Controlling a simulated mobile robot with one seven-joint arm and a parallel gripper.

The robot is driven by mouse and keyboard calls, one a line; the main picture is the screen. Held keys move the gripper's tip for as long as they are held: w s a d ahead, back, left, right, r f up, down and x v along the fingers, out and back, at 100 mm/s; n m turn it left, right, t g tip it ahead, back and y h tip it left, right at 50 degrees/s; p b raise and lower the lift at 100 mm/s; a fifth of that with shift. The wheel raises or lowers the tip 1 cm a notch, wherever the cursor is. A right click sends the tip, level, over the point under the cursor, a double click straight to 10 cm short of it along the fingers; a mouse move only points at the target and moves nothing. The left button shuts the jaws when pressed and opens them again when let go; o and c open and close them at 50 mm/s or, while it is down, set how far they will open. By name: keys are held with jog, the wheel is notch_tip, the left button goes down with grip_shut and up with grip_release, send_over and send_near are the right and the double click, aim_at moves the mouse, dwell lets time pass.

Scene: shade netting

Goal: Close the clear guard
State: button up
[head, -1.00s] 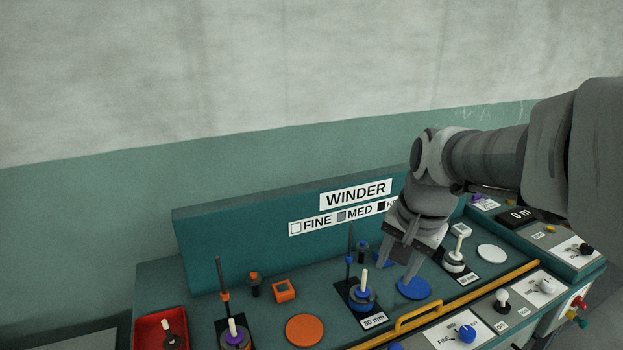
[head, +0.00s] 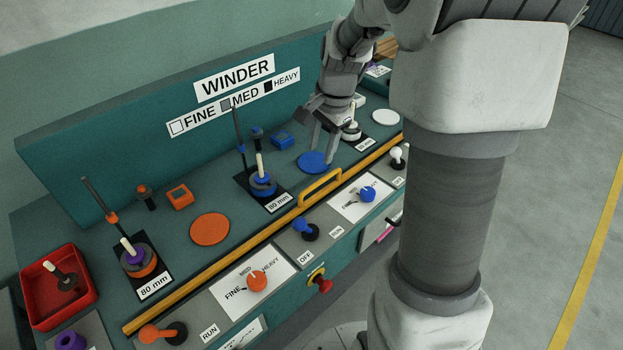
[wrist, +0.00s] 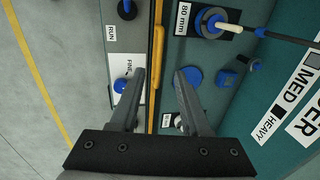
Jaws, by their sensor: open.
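A yellow bar (head: 245,247) runs along the front edge of the winder's green deck, with a raised yellow handle (head: 320,187) near its middle. The clear pane of the guard cannot be made out, so I cannot tell its position. My gripper (head: 322,154) is open and empty, pointing down by the blue disc (head: 308,165), behind the handle in the head view. In the wrist view my gripper (wrist: 159,75) has its fingers on either side of the line of the handle (wrist: 156,75). Its height above the handle is unclear.
Spindles with spools, such as the blue one (head: 263,183), and thin upright rods (head: 238,130) stand on the deck. A red tray (head: 50,290) is at left. Knobs and levers, such as the blue knob (head: 368,194), sit on the front panel. Open floor (head: 545,190) lies at right.

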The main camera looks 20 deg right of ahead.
aim_at(312, 186)
jog(key=f, duration=0.4)
jog(key=w+f+b, duration=0.1)
jog(key=f, duration=0.3)
jog(key=w+a+f+b, duration=0.1)
jog(key=f, duration=0.3)
jog(key=shift+w+f, duration=0.2)
jog(key=shift+f, duration=0.2)
grip_shut()
dwell(0.7)
